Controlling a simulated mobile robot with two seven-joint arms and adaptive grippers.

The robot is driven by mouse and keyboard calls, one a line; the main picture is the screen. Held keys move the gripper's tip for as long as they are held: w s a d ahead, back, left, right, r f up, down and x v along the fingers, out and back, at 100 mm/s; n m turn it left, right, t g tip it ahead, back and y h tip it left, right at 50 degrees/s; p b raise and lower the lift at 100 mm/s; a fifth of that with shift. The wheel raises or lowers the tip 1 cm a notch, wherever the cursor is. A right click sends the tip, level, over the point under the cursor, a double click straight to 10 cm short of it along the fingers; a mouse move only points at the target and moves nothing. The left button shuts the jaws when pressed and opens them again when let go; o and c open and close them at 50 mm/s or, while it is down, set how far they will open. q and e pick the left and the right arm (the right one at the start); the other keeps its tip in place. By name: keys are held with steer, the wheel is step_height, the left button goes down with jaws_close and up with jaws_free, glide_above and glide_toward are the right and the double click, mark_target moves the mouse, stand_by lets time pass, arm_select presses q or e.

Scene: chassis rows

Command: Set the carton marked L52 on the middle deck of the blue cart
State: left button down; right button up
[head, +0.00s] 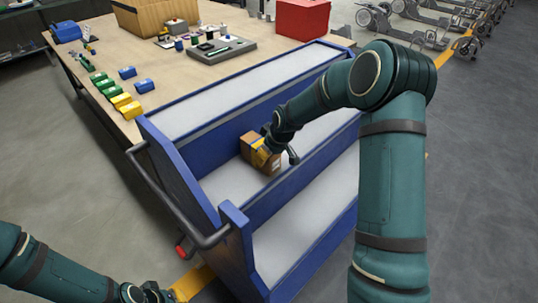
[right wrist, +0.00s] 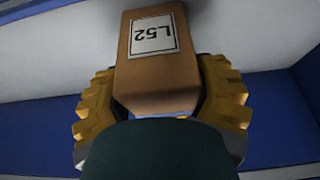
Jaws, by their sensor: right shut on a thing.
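The brown carton (head: 248,143) is at the middle deck (head: 220,184) of the blue cart (head: 186,171); I cannot tell whether its base touches the deck. In the right wrist view the carton (right wrist: 163,72) shows a white label reading L52, upside down in the picture. My right gripper (head: 262,152) is shut on the carton, with yellow fingers on both sides of it in the right wrist view (right wrist: 163,100). My left gripper (head: 150,292) is at the bottom left edge, away from the cart; its fingers are not clear.
The cart's top deck (head: 240,92) and lower deck (head: 300,225) look empty where visible. A handle (head: 165,205) juts from the cart's near left end. Behind stands a wooden table (head: 150,60) with small coloured blocks, a grey tray (head: 220,50) and a red box (head: 302,19).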

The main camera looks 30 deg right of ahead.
steer(key=o, duration=1.4)
steer(key=p+v, duration=0.2)
steer(key=v, duration=1)
